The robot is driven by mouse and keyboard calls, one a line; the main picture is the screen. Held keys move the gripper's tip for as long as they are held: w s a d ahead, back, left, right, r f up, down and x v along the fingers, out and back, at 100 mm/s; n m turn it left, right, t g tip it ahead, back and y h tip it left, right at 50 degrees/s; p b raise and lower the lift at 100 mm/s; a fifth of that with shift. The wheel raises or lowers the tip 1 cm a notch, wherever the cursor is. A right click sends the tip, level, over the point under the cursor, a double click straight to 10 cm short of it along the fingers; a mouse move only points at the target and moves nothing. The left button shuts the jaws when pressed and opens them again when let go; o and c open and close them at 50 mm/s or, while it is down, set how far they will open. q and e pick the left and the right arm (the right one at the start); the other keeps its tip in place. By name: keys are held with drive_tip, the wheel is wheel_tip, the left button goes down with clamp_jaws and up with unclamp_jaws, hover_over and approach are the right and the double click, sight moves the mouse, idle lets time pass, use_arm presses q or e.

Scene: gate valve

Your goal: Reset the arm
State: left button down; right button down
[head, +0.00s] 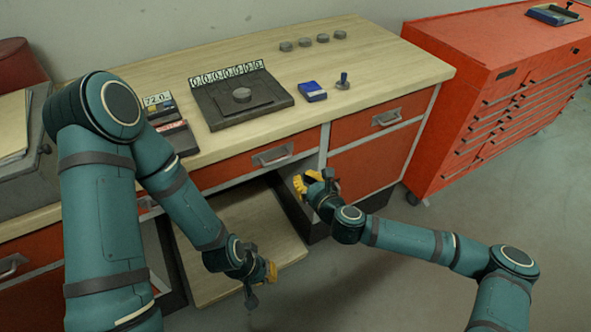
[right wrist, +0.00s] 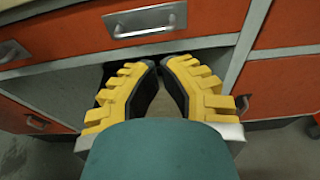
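My right gripper (head: 306,184) has yellow fingers and is in front of the desk's open lower compartment, below the drawer fronts. In the right wrist view the right gripper (right wrist: 162,64) shows its two fingertips nearly meeting, with nothing visible between them. My left gripper (head: 269,271) hangs low over the pale wooden panel (head: 235,225) that extends out of the desk. Its fingers are small and seen from the side, so their opening is unclear. Whether either gripper touches the desk or panel is hard to tell.
A red tool cabinet (head: 490,75) stands right. Floor (head: 440,215) is open at front right.

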drive_tip(key=shift+v, duration=2.3)
drive_tip(key=shift+a, duration=0.1)
drive_tip(key=s+a+f+n+g+y, duration=0.1)
drive_tip(key=s+a+f+n+g, duration=0.3)
drive_tip(key=s+n, duration=0.3)
drive_tip(key=s+a+f+n+g, duration=0.2)
drive_tip(key=s+f+n+g, duration=0.2)
drive_tip(key=s+f+n, duration=0.3)
drive_tip(key=s+d+f+n+g+h, duration=0.1)
drive_tip(key=s+d+n+g+h, duration=0.2)
drive_tip(key=d+n, duration=1)
drive_tip(key=shift+s+d+n+h, duration=0.4)
drive_tip(key=shift+s+d+h, duration=0.6)
drive_tip(key=shift+h, duration=0.2)
